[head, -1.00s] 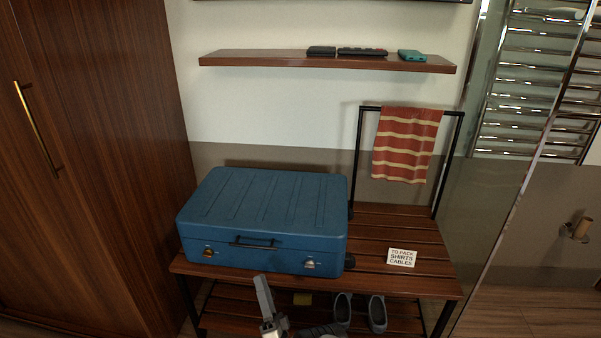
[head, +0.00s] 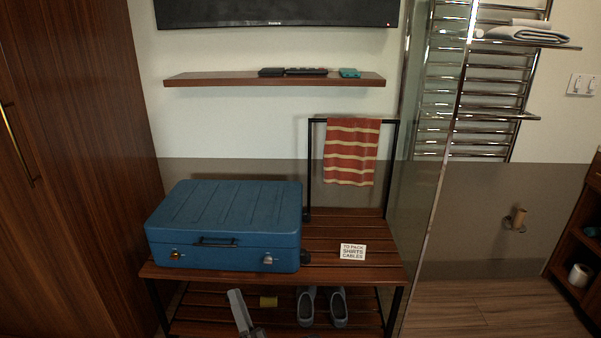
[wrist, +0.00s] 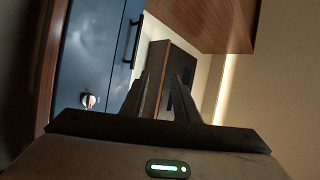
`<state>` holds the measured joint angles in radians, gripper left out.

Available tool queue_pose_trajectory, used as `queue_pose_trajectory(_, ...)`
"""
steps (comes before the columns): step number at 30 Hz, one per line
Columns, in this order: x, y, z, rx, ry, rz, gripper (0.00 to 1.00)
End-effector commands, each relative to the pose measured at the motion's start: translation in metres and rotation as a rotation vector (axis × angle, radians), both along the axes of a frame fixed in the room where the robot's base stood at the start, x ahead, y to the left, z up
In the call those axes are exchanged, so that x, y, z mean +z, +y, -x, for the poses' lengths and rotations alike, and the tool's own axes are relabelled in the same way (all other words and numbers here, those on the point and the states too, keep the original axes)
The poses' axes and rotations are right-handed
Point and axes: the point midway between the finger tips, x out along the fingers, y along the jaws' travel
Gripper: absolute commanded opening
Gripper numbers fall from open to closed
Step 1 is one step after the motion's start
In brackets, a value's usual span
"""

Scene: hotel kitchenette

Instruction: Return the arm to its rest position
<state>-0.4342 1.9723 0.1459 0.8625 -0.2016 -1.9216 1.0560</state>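My gripper (head: 240,310) shows at the bottom edge of the head view, in front of the bench's lower shelf and below the blue suitcase. In the wrist view its two fingers (wrist: 163,85) stand apart with nothing between them, so it is open and empty. Most of my arm is out of the frame. The wrist view is tilted and shows the suitcase front (wrist: 90,60) with its handle and a latch.
The closed blue suitcase (head: 225,222) lies on the slatted bench (head: 330,270), beside a printed card (head: 352,252). A glass panel (head: 425,180) stands right; a wardrobe (head: 80,150) stands left.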

Motion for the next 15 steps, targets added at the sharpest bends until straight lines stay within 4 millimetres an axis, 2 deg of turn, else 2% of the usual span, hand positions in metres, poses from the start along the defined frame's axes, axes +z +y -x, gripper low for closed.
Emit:
queue_pose_trajectory(1, 0.013, 0.004, -0.017, -0.012, 0.012, 0.024, 0.28)
queue_pose_trajectory(8, 0.075, 0.02, -0.092, -0.075, 0.088, 0.173, 0.28)
queue_pose_trajectory(11, 0.112, 0.021, -0.127, -0.109, 0.13, 0.258, 0.28)
queue_pose_trajectory(15, 0.179, 0.011, -0.172, -0.168, 0.206, 0.417, 0.28)
